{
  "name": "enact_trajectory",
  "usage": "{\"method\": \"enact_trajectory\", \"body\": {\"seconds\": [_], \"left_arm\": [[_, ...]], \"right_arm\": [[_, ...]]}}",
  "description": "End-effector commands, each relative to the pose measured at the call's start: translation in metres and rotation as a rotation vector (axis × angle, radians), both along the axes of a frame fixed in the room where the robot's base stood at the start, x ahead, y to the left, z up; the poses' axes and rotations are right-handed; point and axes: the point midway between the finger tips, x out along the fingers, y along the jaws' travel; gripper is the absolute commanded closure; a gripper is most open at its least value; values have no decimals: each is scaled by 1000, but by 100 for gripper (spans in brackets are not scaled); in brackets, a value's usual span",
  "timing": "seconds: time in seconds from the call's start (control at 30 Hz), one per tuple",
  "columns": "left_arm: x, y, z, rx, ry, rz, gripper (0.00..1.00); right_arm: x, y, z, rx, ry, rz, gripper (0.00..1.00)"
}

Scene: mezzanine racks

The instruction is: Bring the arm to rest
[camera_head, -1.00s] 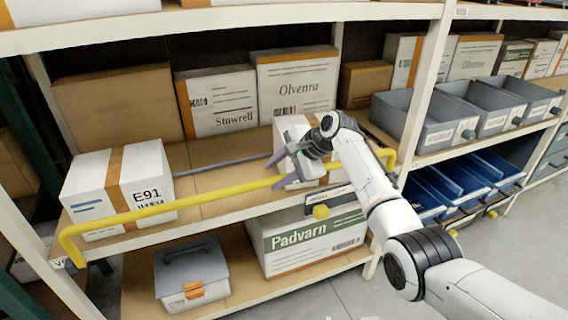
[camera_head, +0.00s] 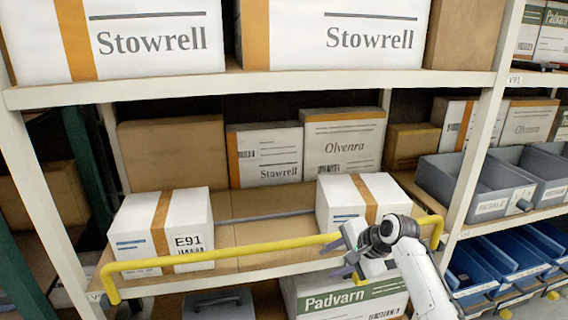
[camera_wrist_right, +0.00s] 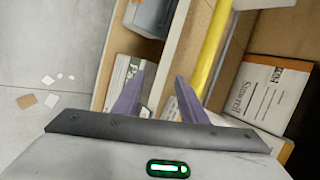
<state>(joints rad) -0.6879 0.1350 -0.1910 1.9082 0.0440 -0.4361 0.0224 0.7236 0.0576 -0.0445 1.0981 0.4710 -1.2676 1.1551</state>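My right gripper (camera_head: 352,258) is in front of the middle shelf, at the yellow bar (camera_head: 230,252). In the right wrist view its two purple fingers (camera_wrist_right: 158,102) stand apart with nothing between them. A white box with a brown tape strip (camera_head: 338,196) sits on the shelf just behind the gripper, and I see a gap between the fingers and it. My right arm comes in from the lower right. My left gripper is not in view.
The white E91 box (camera_head: 135,222) stands at the shelf's left. Stowrell (camera_head: 265,156) and Olvenra (camera_head: 342,143) boxes stand behind. A Padvarn box (camera_head: 350,300) is on the shelf below. Grey bins (camera_head: 480,185) and blue bins (camera_head: 510,255) are at the right. Bare shelf lies between the two front white boxes.

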Motion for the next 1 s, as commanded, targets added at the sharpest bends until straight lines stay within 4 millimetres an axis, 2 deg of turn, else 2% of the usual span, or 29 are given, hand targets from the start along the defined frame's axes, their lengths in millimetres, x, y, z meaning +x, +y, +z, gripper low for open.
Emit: {"method": "enact_trajectory", "body": {"seconds": [0.03, 0.1, 0.2, 0.3, 0.43, 0.57, 0.6, 0.7, 0.83, 1.0], "left_arm": [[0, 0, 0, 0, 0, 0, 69], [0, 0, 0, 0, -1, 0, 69], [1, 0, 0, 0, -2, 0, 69], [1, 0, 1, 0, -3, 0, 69], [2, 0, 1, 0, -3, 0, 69], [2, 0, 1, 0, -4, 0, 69], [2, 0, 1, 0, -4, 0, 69], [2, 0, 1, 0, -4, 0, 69], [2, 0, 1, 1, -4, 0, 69], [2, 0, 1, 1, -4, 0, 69]], "right_arm": [[-19, -6, -37, -59, -18, 34, 61], [-44, -13, -76, -151, -67, 94, 61], [-85, -21, -123, -281, -135, 192, 61], [-132, -26, -161, -409, -199, 303, 61], [-199, -26, -195, -564, -281, 463, 61], [-269, -21, -210, -704, -366, 629, 61], [-289, -19, -212, -744, -392, 680, 61], [-333, -13, -209, -827, -453, 788, 61], [-370, -6, -201, -900, -513, 885, 61], [-388, -2, -194, -939, -547, 935, 61]]}}
